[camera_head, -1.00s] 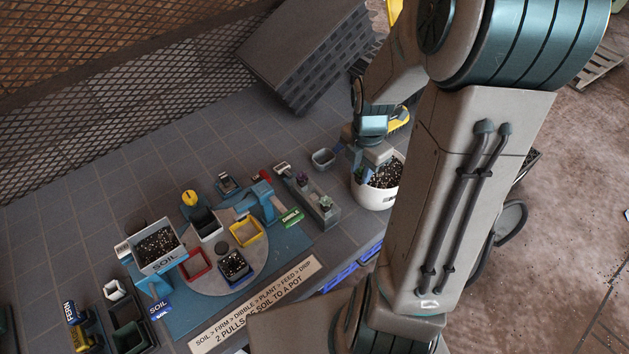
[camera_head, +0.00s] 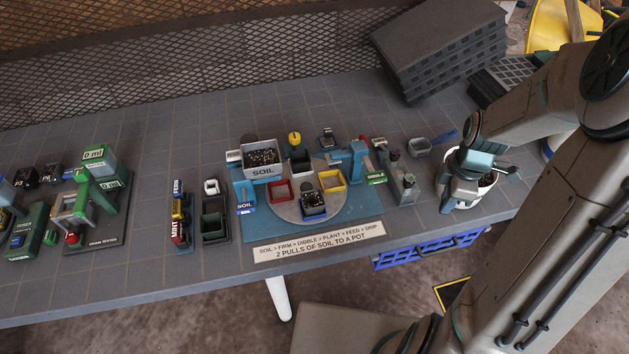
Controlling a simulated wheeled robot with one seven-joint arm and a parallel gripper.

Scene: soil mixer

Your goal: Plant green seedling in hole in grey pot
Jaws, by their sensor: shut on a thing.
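My gripper (camera_head: 458,190) is at the white bucket (camera_head: 484,190), at the right end of the table. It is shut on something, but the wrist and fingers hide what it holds. A grey-rimmed square pot (camera_head: 300,166) stands at the back of the round turntable (camera_head: 285,208), its inside dark; I cannot make out a hole. A narrow grey tray (camera_head: 405,191) right of the turntable carries small plants, one purplish and one (camera_head: 409,181) too small to tell its colour surely.
Red (camera_head: 281,191), yellow (camera_head: 331,180) and blue (camera_head: 313,204) pots share the turntable. A SOIL hopper (camera_head: 262,168) and a blue dibble stand (camera_head: 353,162) flank it. Black trays (camera_head: 440,50) are stacked behind. The front right tabletop is clear.

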